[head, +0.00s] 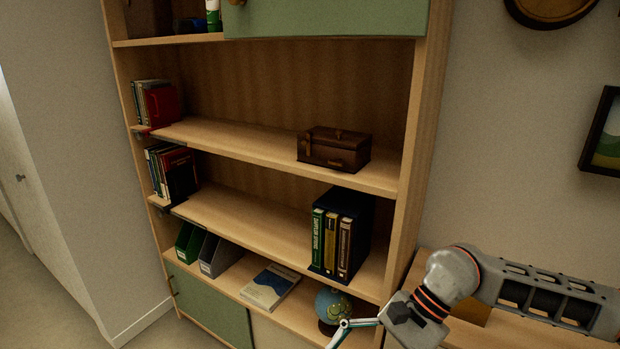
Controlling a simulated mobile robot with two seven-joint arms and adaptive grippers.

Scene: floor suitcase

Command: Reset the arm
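My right arm comes in from the right, in front of the lower right corner of a wooden bookcase (412,150). Its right gripper (342,332) points left and down, low in the view, near a small globe (331,301) on the lower shelf. Its thin fingers are partly cut by the bottom edge, and I cannot tell how far apart they are. Nothing is clearly seen held in it. My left gripper is not in view.
A brown case (334,149) sits on the upper shelf. Books in a black holder (343,232), a flat book (270,287) and file holders (207,251) stand lower. A wooden surface (505,329) lies beneath my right arm. Floor is free at left.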

